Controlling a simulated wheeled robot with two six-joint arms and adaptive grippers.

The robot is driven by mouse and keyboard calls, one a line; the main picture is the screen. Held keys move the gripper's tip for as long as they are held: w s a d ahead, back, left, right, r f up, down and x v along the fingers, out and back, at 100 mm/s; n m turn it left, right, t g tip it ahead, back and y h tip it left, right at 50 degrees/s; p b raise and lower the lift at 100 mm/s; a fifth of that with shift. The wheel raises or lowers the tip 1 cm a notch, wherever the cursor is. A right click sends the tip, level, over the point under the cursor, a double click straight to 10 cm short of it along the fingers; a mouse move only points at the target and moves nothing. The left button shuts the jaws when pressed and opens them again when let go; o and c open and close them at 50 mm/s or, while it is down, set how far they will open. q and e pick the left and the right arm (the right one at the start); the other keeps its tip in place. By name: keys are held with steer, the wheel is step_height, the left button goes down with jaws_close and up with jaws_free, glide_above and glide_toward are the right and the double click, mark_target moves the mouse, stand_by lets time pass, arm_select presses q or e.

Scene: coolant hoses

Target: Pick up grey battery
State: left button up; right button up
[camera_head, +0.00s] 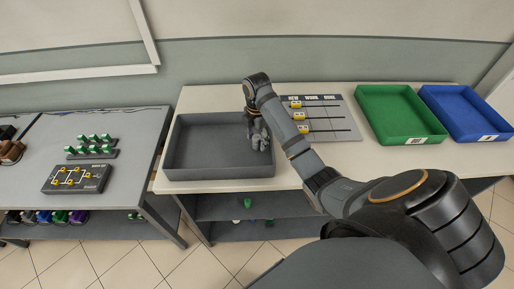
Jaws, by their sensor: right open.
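No grey battery can be made out for certain in this view. My right gripper (259,141) hangs over the right part of a dark grey tray (190,172), pointing down, with its fingers apart. What lies under or behind the gripper is hidden. My right arm comes in from the lower right and covers part of the table. My left gripper is not in view.
A board with yellow pieces (340,108) lies right of the tray. A green bin (385,95) and a blue bin (450,100) stand further right. On the left table are green-topped items (92,150) and a dark board (75,179).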

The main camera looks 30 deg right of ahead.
steer(key=shift+w+f, duration=0.15)
steer(key=shift+f, duration=0.2)
steer(key=shift+r, duration=0.1)
steer(key=c, duration=0.5)
jaws_close()
